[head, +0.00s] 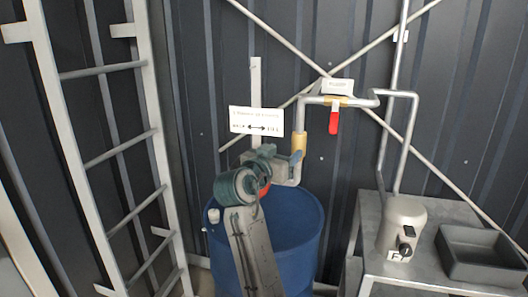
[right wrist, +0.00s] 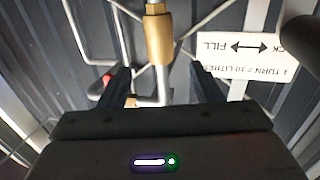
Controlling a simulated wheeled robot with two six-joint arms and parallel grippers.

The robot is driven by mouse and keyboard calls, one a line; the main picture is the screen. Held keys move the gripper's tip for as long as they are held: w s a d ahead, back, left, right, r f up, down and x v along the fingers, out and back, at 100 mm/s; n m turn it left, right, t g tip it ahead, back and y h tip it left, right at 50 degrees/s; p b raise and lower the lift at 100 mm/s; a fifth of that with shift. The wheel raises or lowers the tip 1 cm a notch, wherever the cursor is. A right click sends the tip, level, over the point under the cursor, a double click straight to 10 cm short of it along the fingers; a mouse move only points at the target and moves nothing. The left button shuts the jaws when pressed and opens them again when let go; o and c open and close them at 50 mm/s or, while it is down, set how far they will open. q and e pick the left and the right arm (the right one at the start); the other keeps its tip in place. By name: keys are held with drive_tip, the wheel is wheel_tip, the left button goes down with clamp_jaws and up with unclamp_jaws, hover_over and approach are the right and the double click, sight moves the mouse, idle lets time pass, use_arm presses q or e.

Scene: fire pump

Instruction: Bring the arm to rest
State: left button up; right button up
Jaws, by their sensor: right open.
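My right gripper (head: 278,166) is in front of the blue barrel's rim, close to the lower end of the pipe. In the right wrist view the right gripper (right wrist: 160,80) is open, its two dark fingers apart with nothing gripped. The pipe with its brass-coloured sleeve (right wrist: 159,40) shows between and beyond the fingers; I cannot tell how far away it is. The same sleeve (head: 299,142) shows above the gripper in the head view. My right arm rises from the bottom middle, covering part of the barrel (head: 300,225). My left gripper is out of view.
A pipe valve has a red lever (head: 333,122). A white sign (head: 256,121) hangs behind the arm. A ladder (head: 108,160) stands left. On the right, a metal table (head: 440,213) bears a pump-like unit (head: 403,225) and a grey tray (head: 482,256).

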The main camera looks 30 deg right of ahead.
drive_tip(key=s+a+f+n+y, duration=0.1)
drive_tip(key=s+f+n+y, duration=0.25)
drive_tip(key=f, duration=0.55)
drive_tip(key=s+a+f+n+y, duration=0.2)
drive_tip(key=s+f, duration=0.2)
drive_tip(key=f, duration=0.6)
drive_tip(key=s+a+f+n+y, duration=0.1)
drive_tip(key=s+f+n+y, duration=0.2)
drive_tip(key=f, duration=0.6)
drive_tip(key=s+a+f+n+g+y, duration=0.2)
drive_tip(key=s+a+f, duration=0.15)
drive_tip(key=s, duration=0.45)
drive_tip(key=s+a+f+n+g+y, duration=0.1)
drive_tip(key=s+a+f+y, duration=0.1)
drive_tip(key=s+f, duration=0.45)
drive_tip(key=s+a+f+n+g+y, duration=0.2)
drive_tip(key=s+a+f, duration=0.1)
drive_tip(key=s, duration=0.7)
wheel_tip(320, 180, down, 28)
drive_tip(key=w+d+g, duration=0.1)
drive_tip(key=d, duration=0.1)
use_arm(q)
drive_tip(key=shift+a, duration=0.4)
use_arm(e)
drive_tip(key=s+d+f+g, duration=0.1)
drive_tip(key=s+f, duration=1.7)
drive_tip(key=f, duration=0.3)
drive_tip(key=shift+s+d+f+m, duration=0.15)
drive_tip(key=shift+d+f+m, duration=0.1)
drive_tip(key=shift+d+m, duration=0.15)
